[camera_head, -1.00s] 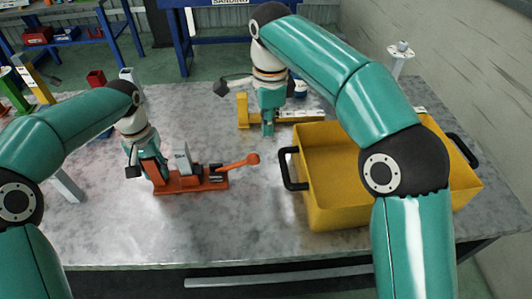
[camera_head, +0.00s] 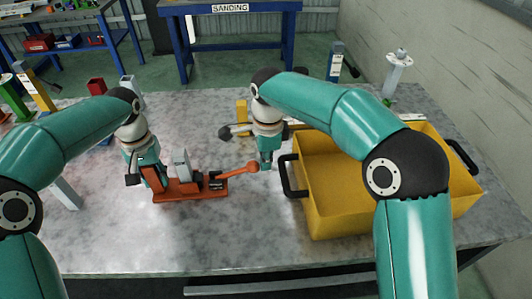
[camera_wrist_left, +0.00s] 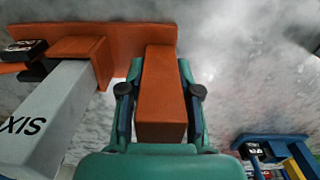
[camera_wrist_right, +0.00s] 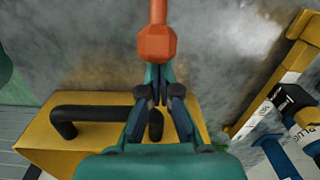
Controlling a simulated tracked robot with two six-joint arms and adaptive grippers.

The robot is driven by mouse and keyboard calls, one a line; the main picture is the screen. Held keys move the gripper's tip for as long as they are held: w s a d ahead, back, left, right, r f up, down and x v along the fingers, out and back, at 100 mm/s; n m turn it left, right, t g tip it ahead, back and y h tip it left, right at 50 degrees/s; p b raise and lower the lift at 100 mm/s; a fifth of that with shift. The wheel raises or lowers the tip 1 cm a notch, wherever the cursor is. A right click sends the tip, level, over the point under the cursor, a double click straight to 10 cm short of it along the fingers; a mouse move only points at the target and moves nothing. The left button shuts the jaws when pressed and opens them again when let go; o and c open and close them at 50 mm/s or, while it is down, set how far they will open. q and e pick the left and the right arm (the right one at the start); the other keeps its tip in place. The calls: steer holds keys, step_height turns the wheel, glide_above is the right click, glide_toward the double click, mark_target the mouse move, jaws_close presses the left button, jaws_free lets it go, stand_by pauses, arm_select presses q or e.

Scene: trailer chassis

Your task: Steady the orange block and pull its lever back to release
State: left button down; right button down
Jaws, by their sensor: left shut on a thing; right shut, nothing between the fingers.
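The orange block (camera_head: 190,190) lies on the grey table, with a grey upright piece (camera_head: 182,165) standing on it. Its orange lever (camera_head: 235,172) reaches out to the right and ends in a knob (camera_head: 253,166). My left gripper (camera_head: 150,178) is shut on the block's upright orange post, which shows between its fingers (camera_wrist_left: 160,95) in the left wrist view. My right gripper (camera_head: 266,165) is shut and empty, close to the right side of the knob. In the right wrist view the knob (camera_wrist_right: 157,43) is just beyond the closed fingertips (camera_wrist_right: 158,75); whether they touch is unclear.
A yellow bin (camera_head: 330,215) with black handles stands right of the block, its left handle (camera_head: 289,178) close to my right gripper. A yellow clamp-like piece (camera_head: 242,112) lies behind. The table front (camera_head: 150,245) is clear.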

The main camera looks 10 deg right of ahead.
steer(key=shift+a, duration=0.1)
stand_by(0.4)
steer(key=shift+a+r+h, duration=0.1)
steer(key=shift+r+h, duration=0.15)
steer(key=shift+h, duration=0.05)
